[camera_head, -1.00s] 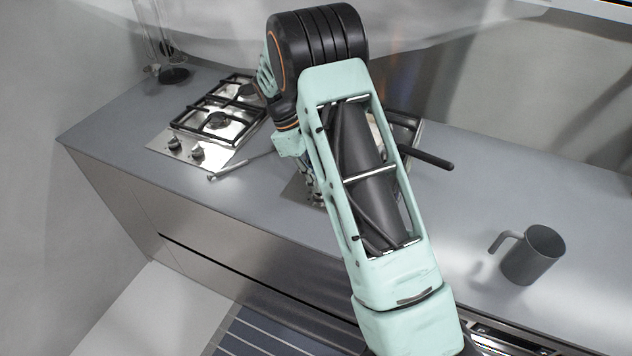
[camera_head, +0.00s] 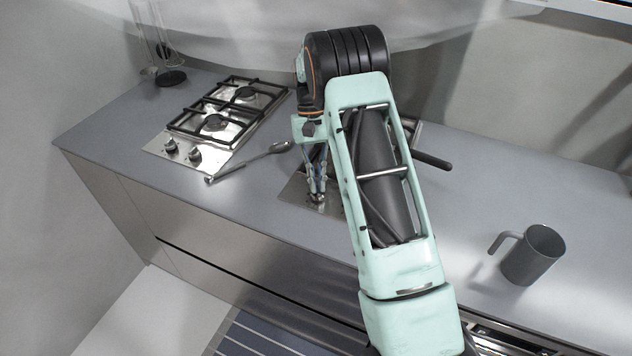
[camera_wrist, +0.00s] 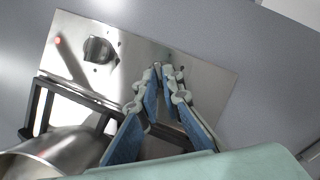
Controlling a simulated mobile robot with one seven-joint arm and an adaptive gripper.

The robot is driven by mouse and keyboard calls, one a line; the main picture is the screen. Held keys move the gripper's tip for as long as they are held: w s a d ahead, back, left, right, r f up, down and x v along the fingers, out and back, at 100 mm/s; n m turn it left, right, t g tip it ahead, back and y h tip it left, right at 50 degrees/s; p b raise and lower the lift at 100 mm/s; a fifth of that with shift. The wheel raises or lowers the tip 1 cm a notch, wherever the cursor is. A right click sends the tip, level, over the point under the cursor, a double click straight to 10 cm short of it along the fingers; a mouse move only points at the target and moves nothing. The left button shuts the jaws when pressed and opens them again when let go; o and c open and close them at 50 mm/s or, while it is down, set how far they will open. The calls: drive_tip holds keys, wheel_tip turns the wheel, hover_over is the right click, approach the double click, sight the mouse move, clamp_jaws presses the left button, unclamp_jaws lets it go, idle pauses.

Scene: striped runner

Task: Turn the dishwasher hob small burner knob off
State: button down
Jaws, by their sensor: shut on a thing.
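The right hob's steel plate (camera_head: 292,192) is mostly hidden behind my arm in the head view. In the wrist view its plate (camera_wrist: 205,88) shows one dark knob (camera_wrist: 98,50) standing free at the left, with a small red light beside it. My gripper (camera_head: 318,197) points down at the front of this plate. In the wrist view my gripper (camera_wrist: 162,72) has its fingertips almost together, to the right of the free knob, shut on a small hob knob that the fingers almost wholly hide. I cannot tell which way that knob is turned.
A left hob (camera_head: 228,130) has two knobs at its front. A spoon (camera_head: 250,158) lies between the hobs. A steel pot (camera_wrist: 65,152) stands on the right hob's grate (camera_wrist: 80,95). A pan handle (camera_head: 432,159) juts right. A grey mug (camera_head: 533,257) stands on the counter at right.

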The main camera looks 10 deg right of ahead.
drive_tip(key=m, duration=0.1)
drive_tip(key=m+y, duration=0.1)
drive_tip(key=m, duration=0.1)
drive_tip(key=shift+d+m, duration=0.2)
drive_tip(key=shift+m, duration=0.1)
drive_tip(key=shift+s+d+m+t+y+b, duration=0.1)
drive_tip(key=shift+m+t+y+b, duration=0.55)
drive_tip(key=shift+m, duration=1.05)
drive_tip(key=shift+p, duration=0.3)
drive_tip(key=shift+y, duration=0.25)
drive_tip(key=c, duration=2.1)
unclamp_jaws()
drive_tip(key=shift+r, duration=0.1)
drive_tip(key=v, duration=1.1)
drive_tip(key=shift+w+r, duration=0.25)
drive_tip(key=shift+r, duration=0.1)
